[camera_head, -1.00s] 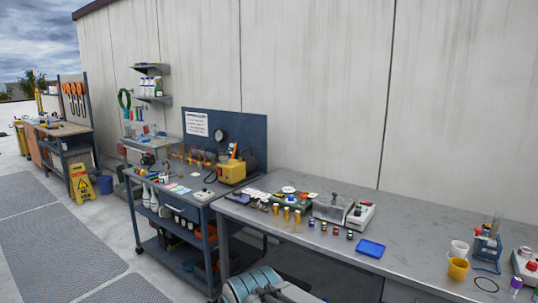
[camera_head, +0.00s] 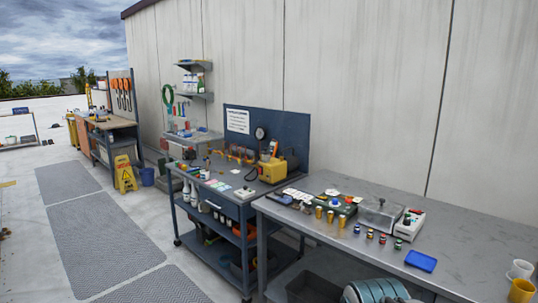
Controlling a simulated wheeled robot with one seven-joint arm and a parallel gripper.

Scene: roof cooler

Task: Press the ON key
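No key marked ON can be read at this size. A pale control box (camera_head: 409,224) with small red and green parts stands on the grey table, beside a clear-sided box (camera_head: 380,214). A small pale box (camera_head: 245,193) with a dark part on top sits on the blue cart's top. A yellow machine (camera_head: 272,170) stands at the back of that cart. I cannot tell which of these, if any, carries the ON key. My gripper is not in view.
A teal rounded thing (camera_head: 375,291) is low in front. A yellow floor sign (camera_head: 125,174) stands near open matted floor (camera_head: 100,235).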

